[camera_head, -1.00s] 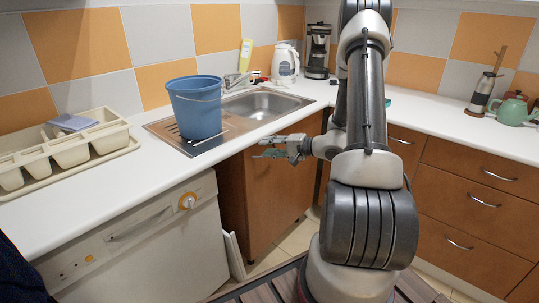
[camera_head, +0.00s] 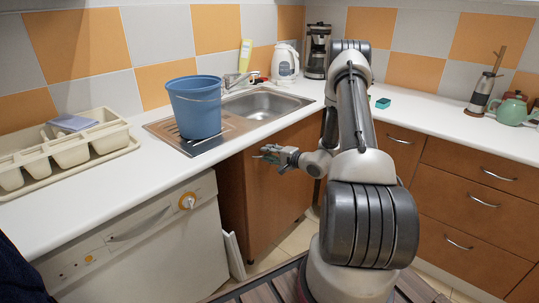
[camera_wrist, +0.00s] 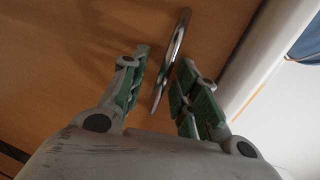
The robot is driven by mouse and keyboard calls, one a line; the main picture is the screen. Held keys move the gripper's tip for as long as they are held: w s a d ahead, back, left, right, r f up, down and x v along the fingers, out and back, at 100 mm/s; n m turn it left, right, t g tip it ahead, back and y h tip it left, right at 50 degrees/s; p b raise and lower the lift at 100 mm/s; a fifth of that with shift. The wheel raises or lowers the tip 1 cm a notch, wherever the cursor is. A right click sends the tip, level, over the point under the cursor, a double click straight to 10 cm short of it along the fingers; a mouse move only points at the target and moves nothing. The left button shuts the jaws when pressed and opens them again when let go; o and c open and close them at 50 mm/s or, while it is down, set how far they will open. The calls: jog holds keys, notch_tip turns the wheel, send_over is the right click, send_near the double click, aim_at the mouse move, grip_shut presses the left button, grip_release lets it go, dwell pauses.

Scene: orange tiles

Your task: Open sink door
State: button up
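The sink door (camera_head: 281,190) is the brown wooden cabinet front under the sink; it looks shut. In the wrist view the door panel (camera_wrist: 60,60) fills most of the picture. Its curved chrome handle (camera_wrist: 174,58) runs between the two green-padded fingers of my gripper (camera_wrist: 162,85). The fingers are apart, with a gap visible on both sides of the handle. In the head view my gripper (camera_head: 266,154) is at the upper part of the door, just below the countertop. The handle cannot be made out in that view.
The white countertop edge (camera_wrist: 267,60) lies close to my gripper. A blue bucket (camera_head: 196,108) stands beside the sink basin (camera_head: 262,104). A white dishwasher (camera_head: 145,240) is left of the door, and brown drawers (camera_head: 470,205) are on the right.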

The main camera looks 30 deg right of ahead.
jog(key=shift+c, duration=0.4)
grip_shut()
